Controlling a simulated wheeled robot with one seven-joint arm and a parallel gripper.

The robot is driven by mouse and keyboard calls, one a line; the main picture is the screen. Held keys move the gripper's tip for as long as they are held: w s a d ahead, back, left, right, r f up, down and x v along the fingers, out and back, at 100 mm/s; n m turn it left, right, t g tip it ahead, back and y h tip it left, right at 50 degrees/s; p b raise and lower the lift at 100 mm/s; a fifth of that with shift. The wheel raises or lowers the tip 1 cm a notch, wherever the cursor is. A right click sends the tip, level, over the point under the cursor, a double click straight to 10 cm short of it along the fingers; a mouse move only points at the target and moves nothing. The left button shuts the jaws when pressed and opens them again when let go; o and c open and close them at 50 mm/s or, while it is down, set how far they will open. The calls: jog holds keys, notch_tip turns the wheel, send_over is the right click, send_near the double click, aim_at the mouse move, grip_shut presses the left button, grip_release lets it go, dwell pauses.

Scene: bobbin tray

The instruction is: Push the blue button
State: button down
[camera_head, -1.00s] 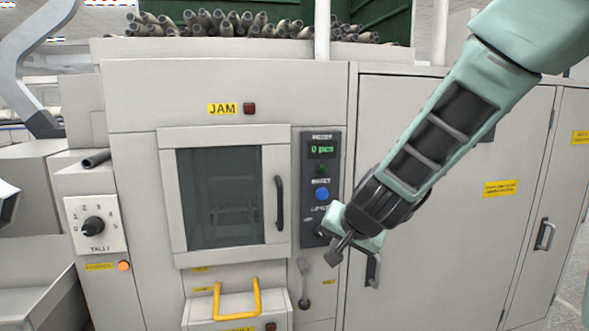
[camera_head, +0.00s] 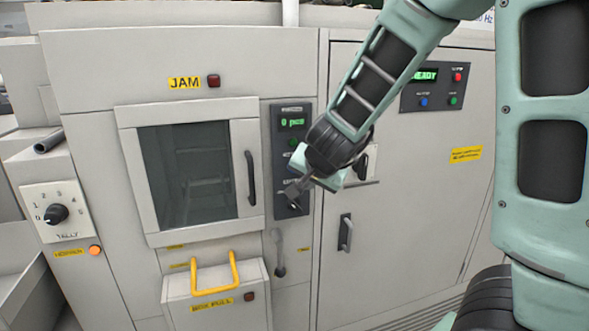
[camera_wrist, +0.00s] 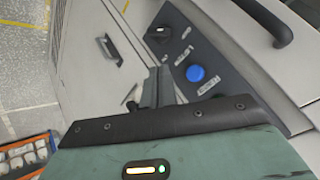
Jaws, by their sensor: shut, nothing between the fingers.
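A round blue button (camera_wrist: 196,73) sits on a dark control panel in the wrist view, with a small label beside it. In the head view, the same narrow panel (camera_head: 281,140) stands right of the windowed door, and my gripper and wrist cover its blue button there. My gripper (camera_head: 292,197) is shut and empty, in front of the panel's lower part. In the wrist view the fingers (camera_wrist: 160,84) are left of the blue button, apart from it in the picture. A second, smaller blue button (camera_head: 423,101) is on another panel at the upper right.
A windowed door (camera_head: 190,175) with a dark handle (camera_head: 250,178) is left of the panel. A yellow box-pull handle (camera_head: 215,274) juts out below. A cabinet door handle (camera_head: 345,232) is at the lower right. A tally dial (camera_head: 56,214) is far left.

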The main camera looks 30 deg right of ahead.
jog(key=w+d, duration=0.2)
jog(key=w, duration=0.4)
jog(key=shift+w+p, duration=0.3)
jog(key=shift+w, duration=0.1)
dwell(1.7)
jog(key=shift+w+d, duration=0.1)
jog(key=shift+w, duration=0.25)
jog(key=shift+w+d+p, duration=0.15)
jog(key=shift+w+p, duration=0.2)
jog(key=shift+w, duration=0.15)
dwell(0.7)
jog(key=shift+s, duration=0.1)
dwell(0.3)
jog(key=shift+s+a, duration=0.3)
jog(key=shift+s, duration=0.45)
jog(key=shift+s, duration=0.1)
jog(key=s, duration=0.2)
jog(key=s+a, duration=0.1)
jog(key=s, duration=0.1)
jog(key=shift+s+a, duration=0.15)
jog(key=shift+s, duration=0.2)
